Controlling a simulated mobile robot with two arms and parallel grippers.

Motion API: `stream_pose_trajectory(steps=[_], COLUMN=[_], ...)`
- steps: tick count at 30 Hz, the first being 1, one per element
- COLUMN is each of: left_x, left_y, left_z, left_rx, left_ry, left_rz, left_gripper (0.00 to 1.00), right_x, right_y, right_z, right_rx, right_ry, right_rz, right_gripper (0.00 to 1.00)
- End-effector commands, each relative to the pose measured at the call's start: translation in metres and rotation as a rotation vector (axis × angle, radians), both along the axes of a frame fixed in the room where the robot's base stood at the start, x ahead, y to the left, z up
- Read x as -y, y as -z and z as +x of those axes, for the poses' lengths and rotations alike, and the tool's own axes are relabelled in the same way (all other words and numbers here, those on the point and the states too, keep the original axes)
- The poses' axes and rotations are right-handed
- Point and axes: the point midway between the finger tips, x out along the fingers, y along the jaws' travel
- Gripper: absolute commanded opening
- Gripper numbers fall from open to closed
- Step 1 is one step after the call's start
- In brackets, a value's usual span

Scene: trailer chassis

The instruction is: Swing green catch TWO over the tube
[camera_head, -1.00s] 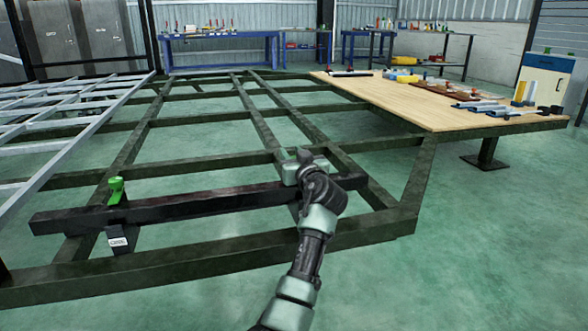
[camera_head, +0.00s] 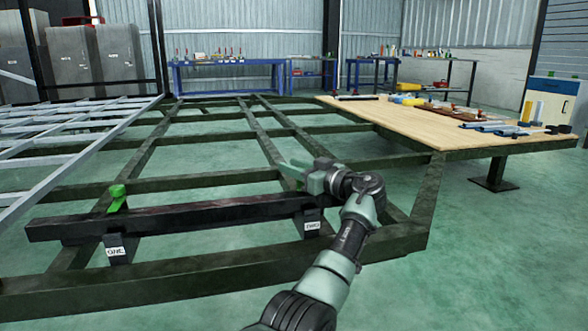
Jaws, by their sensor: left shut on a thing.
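The dark tube (camera_head: 205,216) lies across the near part of the chassis frame, resting at two black brackets. The left bracket (camera_head: 118,247) has a white label that seems to read ONE, and a green catch (camera_head: 118,198) stands at the tube there. The right bracket (camera_head: 310,224) has a white label that looks like TWO. My left gripper (camera_head: 308,180) is just above the tube's right end, shut on green catch TWO (camera_head: 291,170). The gripper hides most of that catch, and its exact angle is hard to tell. My right gripper is out of view.
The dark green chassis frame (camera_head: 270,150) has open gaps between its bars. A wooden deck (camera_head: 400,118) with tools lies at the right. A light metal grid (camera_head: 60,135) is at the left. Workbenches stand along the back wall.

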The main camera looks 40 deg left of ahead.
Motion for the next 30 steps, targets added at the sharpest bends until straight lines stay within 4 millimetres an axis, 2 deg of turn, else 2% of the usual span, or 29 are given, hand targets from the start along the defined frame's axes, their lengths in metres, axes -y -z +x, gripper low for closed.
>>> stream_pose_trajectory(steps=[11, 12, 13, 14, 23, 26, 30], left_x=[-0.001, -0.001, -0.001, -0.001, 0.0, 0.008, 0.031], left_y=[-0.001, -0.001, -0.001, -0.001, -0.001, -0.002, -0.005], left_z=[0.0, 0.0, 0.0, 0.0, 0.0, -0.001, -0.005], left_rx=[0.002, 0.002, 0.002, 0.002, 0.001, -0.001, 0.0], left_ry=[-0.003, -0.003, -0.003, -0.003, -0.002, -0.001, 0.001], left_rz=[0.0, 0.0, 0.0, 0.0, 0.0, 0.0, -0.001], left_gripper=[0.0, 0.41, 0.49, 0.52, 0.52, 0.52, 0.52], right_x=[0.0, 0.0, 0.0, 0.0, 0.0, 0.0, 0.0], right_y=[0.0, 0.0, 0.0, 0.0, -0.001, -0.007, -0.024], right_z=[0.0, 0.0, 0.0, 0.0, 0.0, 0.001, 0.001], right_rx=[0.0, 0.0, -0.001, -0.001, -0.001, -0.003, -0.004], right_ry=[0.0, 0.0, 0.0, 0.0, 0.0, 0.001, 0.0], right_rz=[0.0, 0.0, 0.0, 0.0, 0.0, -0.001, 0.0], right_gripper=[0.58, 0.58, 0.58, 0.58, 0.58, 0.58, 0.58])
